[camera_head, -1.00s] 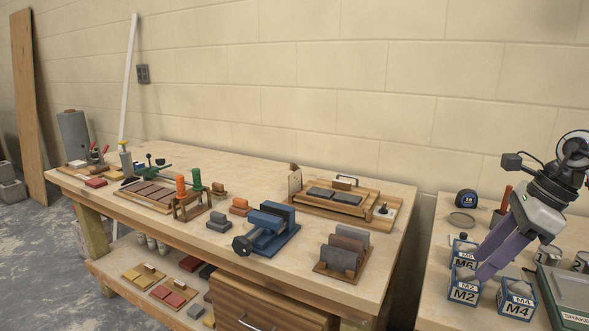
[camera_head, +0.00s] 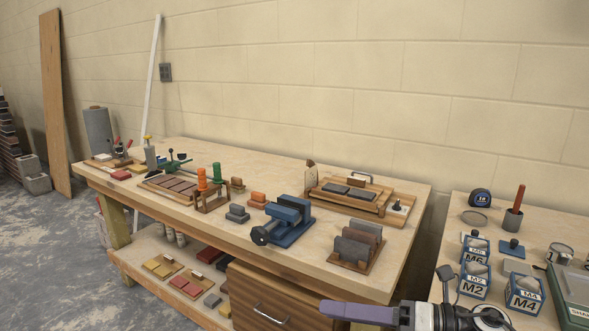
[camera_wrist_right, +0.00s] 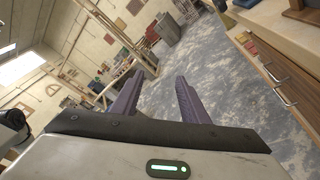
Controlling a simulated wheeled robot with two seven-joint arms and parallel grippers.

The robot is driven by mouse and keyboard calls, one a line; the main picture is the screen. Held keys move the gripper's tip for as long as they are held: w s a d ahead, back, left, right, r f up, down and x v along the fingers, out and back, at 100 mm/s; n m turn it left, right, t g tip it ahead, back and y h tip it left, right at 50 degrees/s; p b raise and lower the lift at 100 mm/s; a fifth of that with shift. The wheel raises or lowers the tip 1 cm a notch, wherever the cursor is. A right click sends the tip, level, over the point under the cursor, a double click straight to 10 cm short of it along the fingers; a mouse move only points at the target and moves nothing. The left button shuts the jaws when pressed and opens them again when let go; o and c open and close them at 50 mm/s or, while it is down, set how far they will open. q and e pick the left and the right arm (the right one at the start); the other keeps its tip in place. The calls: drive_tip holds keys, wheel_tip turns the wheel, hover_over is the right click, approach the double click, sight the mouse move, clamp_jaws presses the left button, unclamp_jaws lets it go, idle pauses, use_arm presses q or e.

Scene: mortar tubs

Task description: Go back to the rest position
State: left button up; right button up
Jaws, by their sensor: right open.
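My right gripper (camera_head: 345,312) is at the bottom of the head view, in front of the workbench and left of the side table. Its purple fingers point left. In the right wrist view its two fingers (camera_wrist_right: 155,97) are apart with nothing between them, over the grey floor. My left gripper is not in view. On the side table stand the blue-and-white tubs M2 (camera_head: 475,282), M6 (camera_head: 475,247) and M4 (camera_head: 524,294), apart from the gripper.
The workbench (camera_head: 270,175) holds a blue vise (camera_head: 286,222), a rack of grey blocks (camera_head: 356,246) and wooden trays. A drawer front (camera_head: 262,300) is below it. On the side table are a tape measure (camera_head: 480,198) and a green box (camera_head: 572,300). Open floor (camera_head: 50,250) lies left.

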drive_tip(key=s+d+f+m+t+h, duration=0.25)
drive_tip(key=f+m+t+h, duration=0.4)
drive_tip(key=m, duration=0.75)
drive_tip(key=s+d+f+m+t+h, duration=0.2)
drive_tip(key=s+f+m+t+h, duration=0.15)
drive_tip(key=f+m, duration=0.75)
drive_tip(key=s+d+f+m+g+h, duration=0.1)
drive_tip(key=s+f+m+g, duration=0.2)
drive_tip(key=s+f+m, duration=0.3)
drive_tip(key=s+d+f+m+g+h, duration=0.2)
drive_tip(key=s+f+m, duration=0.5)
drive_tip(key=s, duration=0.5)
drive_tip(key=shift+d+f+g+h, duration=0.25)
drive_tip(key=shift+d+g+h, duration=0.05)
drive_tip(key=shift+g, duration=0.4)
